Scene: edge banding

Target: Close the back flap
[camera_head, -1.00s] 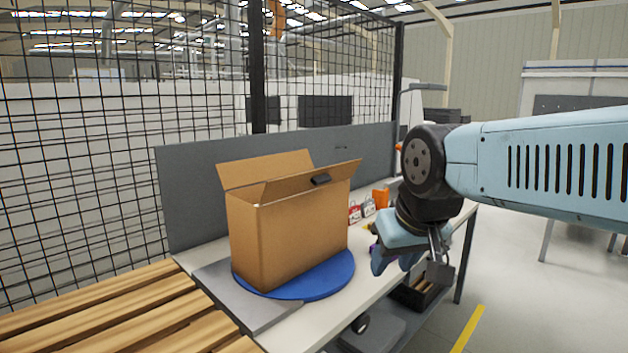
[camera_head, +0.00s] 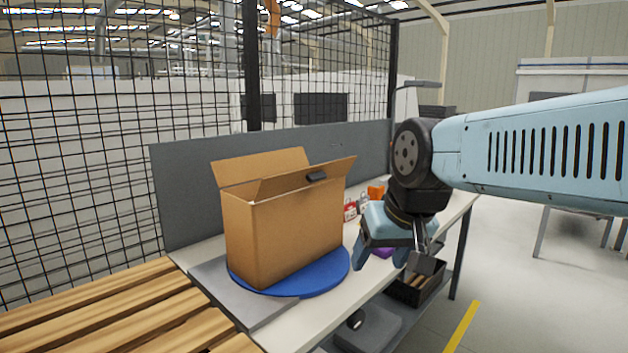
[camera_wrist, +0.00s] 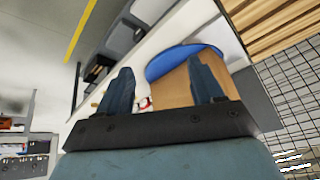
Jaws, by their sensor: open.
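An open cardboard box (camera_head: 278,238) stands on a blue turntable (camera_head: 327,277) on the workbench. Its back flap (camera_head: 260,167) stands up and leans outward at the far side. In the wrist view my gripper (camera_wrist: 160,88) shows two spread fingers with nothing held. The box (camera_wrist: 176,90) lies beyond them, partly hidden by the right finger.
A grey panel (camera_head: 190,195) runs behind the bench, with a black mesh fence beyond. Small red and white items (camera_head: 350,208) and an orange item (camera_head: 376,192) sit right of the box. Wooden slats (camera_head: 100,310) are at front left. A black bin (camera_head: 418,290) is below the bench.

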